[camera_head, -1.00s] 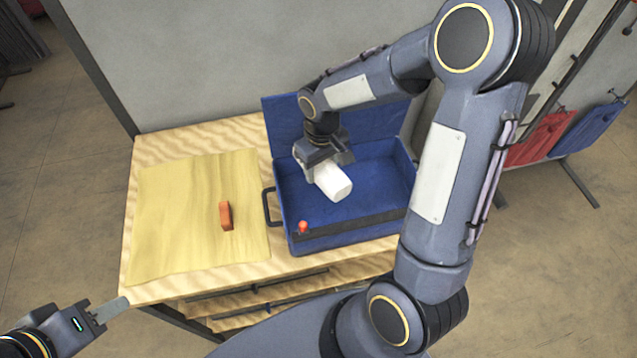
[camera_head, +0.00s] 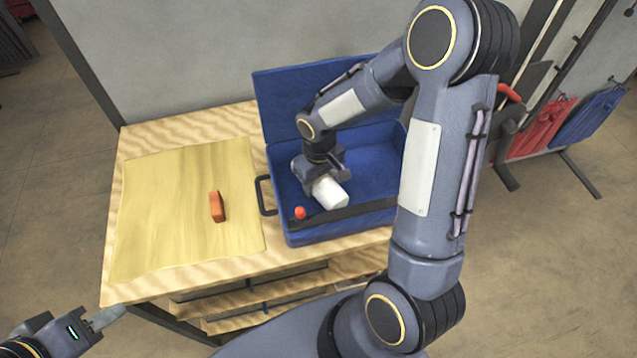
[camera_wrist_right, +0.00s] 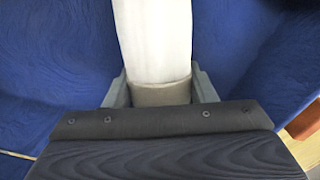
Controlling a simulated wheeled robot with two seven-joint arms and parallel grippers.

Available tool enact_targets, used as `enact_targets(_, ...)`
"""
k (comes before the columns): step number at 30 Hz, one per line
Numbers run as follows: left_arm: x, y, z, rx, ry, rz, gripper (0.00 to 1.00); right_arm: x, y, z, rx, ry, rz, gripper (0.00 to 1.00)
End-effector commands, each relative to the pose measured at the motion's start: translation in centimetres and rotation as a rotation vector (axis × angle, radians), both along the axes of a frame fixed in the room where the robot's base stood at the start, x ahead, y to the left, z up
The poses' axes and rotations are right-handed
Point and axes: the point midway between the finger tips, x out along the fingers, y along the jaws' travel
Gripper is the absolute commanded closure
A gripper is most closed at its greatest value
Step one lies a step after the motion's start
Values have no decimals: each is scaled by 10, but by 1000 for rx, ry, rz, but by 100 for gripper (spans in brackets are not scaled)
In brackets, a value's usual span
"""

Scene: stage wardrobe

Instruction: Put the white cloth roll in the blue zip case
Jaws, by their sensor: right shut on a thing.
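The blue zip case (camera_head: 375,148) lies open on the wooden table, its lid raised at the back. My right gripper (camera_head: 320,181) is inside the case's left part and shut on the white cloth roll (camera_head: 331,194). In the right wrist view, the white cloth roll (camera_wrist_right: 156,40) extends forward from between the fingers (camera_wrist_right: 160,92), with blue lining on both sides. I cannot tell whether the roll touches the case floor. My left gripper (camera_head: 106,317) is at the lower left, off the table and away from the case; its finger gap is not clear.
A yellow cloth (camera_head: 175,220) covers the table's left part, with an orange block (camera_head: 217,207) on it. A small red-orange thing (camera_head: 300,213) sits by the case's front strip. The case's handle (camera_head: 264,195) faces left. Red and blue items (camera_head: 540,130) hang at right.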

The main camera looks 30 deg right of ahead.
Motion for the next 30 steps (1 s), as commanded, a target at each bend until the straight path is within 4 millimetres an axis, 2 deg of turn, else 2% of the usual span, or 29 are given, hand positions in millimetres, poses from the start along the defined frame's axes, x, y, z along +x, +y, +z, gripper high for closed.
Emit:
enact_targets(8,0,0,-3,0,-1,0,64,0,0,-3,0,0,0,74)
enact_targets(9,0,0,-1,0,-1,0,64,0,0,-1,0,0,0,44)
enact_targets(13,0,0,-1,0,-1,0,64,0,0,-1,0,0,0,28)
enact_targets(24,0,0,4,0,-1,0,64,0,0,5,0,-2,0,28)
enact_targets(26,0,0,2,0,-1,0,64,1,0,12,0,-4,-1,28)
enact_targets(30,0,0,0,0,-1,0,64,2,0,39,0,-9,0,28)
